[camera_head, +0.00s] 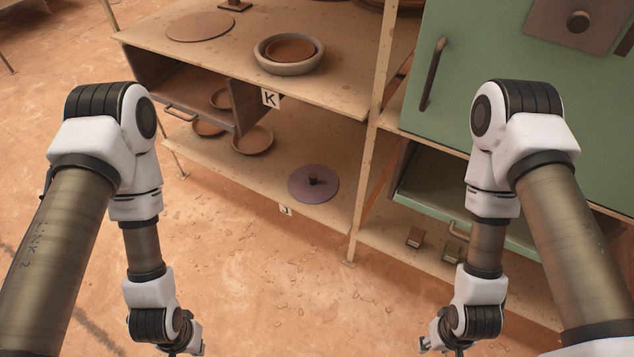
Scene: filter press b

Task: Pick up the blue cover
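The blue cover (313,184) is a flat, round, bluish-purple disc with a small dark knob at its centre. It lies on the lower shelf (210,165) near the shelf's front edge, left of the upright post. My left gripper (186,347) is at the bottom edge of the view, below and left of the cover. My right gripper (438,345) is at the bottom edge, below and right of it. Both grippers are mostly cut off by the frame, so their fingers cannot be made out. Both are well apart from the cover.
An upper shelf (340,92) overhangs behind the cover and holds a round bowl (289,53) and a flat disc (200,27). Brown dishes (252,139) sit left on the lower shelf. A post (366,185) and a green cabinet (480,60) stand right. Two small blocks (415,237) lie lower right.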

